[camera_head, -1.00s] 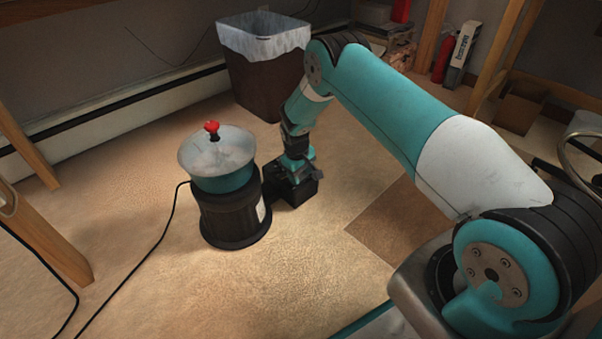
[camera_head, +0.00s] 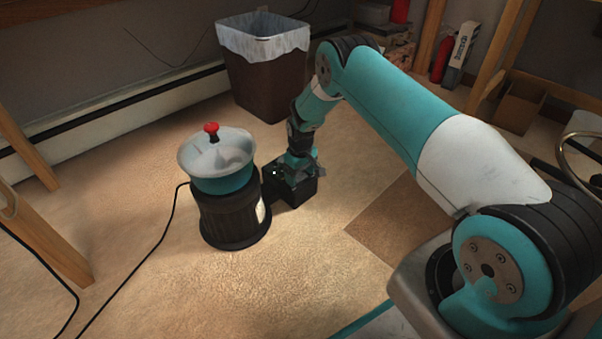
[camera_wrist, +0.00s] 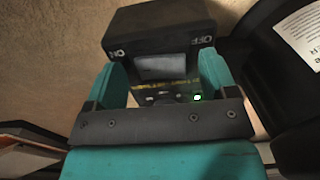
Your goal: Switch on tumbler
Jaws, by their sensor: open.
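The tumbler (camera_head: 230,215) stands upright on the floor, a black ribbed base with a teal and pale bowl (camera_head: 217,160) and a red knob (camera_head: 211,128) on top. A black switch box (camera_head: 300,192) is fixed at its right side; it also shows in the wrist view (camera_wrist: 160,30). A green light (camera_wrist: 197,97) glows near the box's controls. My gripper (camera_head: 298,170) points down at the box, its teal fingers (camera_wrist: 162,75) open on either side of the control area. Nothing is held. The gripper bar partly hides the controls, so I cannot tell the switch's position.
A brown bin (camera_head: 265,80) with a white liner stands behind, near the wall. A black cable (camera_head: 150,255) runs from the tumbler to the front left. Wooden legs (camera_head: 45,235) stand at the left. The floor in front is clear.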

